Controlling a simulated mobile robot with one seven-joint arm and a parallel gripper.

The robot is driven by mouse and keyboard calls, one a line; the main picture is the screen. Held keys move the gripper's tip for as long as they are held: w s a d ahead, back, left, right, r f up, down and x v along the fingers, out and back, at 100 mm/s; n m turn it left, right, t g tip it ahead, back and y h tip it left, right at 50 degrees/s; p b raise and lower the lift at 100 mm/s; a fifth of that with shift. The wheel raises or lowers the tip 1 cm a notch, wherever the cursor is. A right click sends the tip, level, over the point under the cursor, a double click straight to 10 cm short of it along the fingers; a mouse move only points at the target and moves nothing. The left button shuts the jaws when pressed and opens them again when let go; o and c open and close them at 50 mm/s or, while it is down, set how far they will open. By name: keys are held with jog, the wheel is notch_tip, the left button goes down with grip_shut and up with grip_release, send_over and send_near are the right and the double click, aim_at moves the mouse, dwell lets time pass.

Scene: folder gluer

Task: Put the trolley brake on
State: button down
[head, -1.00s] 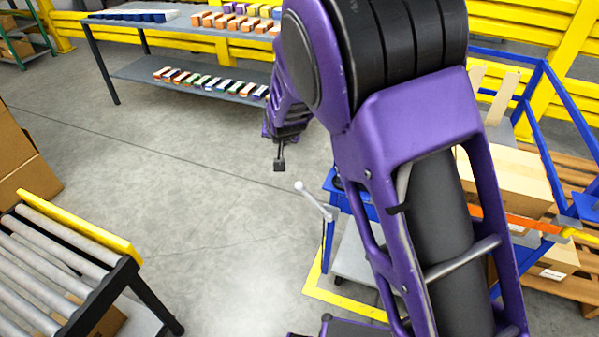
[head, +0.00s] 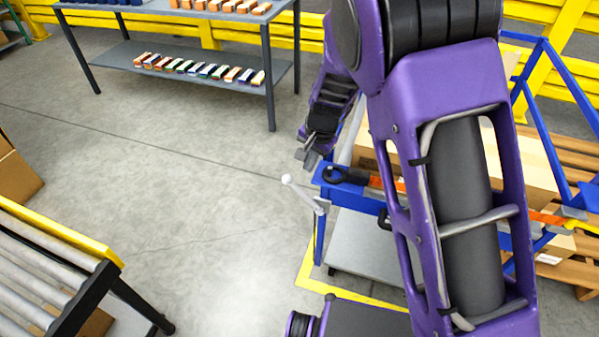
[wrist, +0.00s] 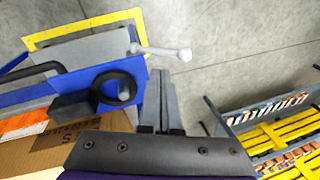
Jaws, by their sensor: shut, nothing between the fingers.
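The blue trolley (head: 372,202) stands right of centre in the head view, with a grey lower deck and a black ring on its top rail. Its brake lever (head: 305,194) is a pale rod with a round white knob, slanting up to the left from the trolley's near corner. In the wrist view the lever (wrist: 160,52) points right, just beyond my fingertips. My gripper (head: 306,158) is shut and empty, seen close above and slightly right of the knob in the head view. In the wrist view its fingers (wrist: 157,78) show beside the ring, apparently apart from the lever.
Cartons (head: 533,165) sit on and behind the trolley, partly hidden by my arm. A roller conveyor (head: 62,275) stands at lower left. A grey shelf table (head: 185,78) with small boxes stands at the back. Yellow floor tape (head: 312,262) borders the trolley. Floor left of the lever is clear.

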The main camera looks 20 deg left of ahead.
jog(key=b, duration=0.2)
send_over(292, 185)
jog(key=s+d, duration=0.3)
jog(key=d, duration=0.1)
jog(key=s+d+f+x, duration=0.1)
jog(key=d+x, duration=0.1)
jog(key=x, duration=0.8)
jog(key=a, duration=0.1)
jog(key=w+a, duration=0.1)
jog(key=a, duration=0.1)
jog(key=shift+w, duration=0.15)
jog(key=shift+w+a, duration=0.1)
jog(key=shift+a, duration=0.05)
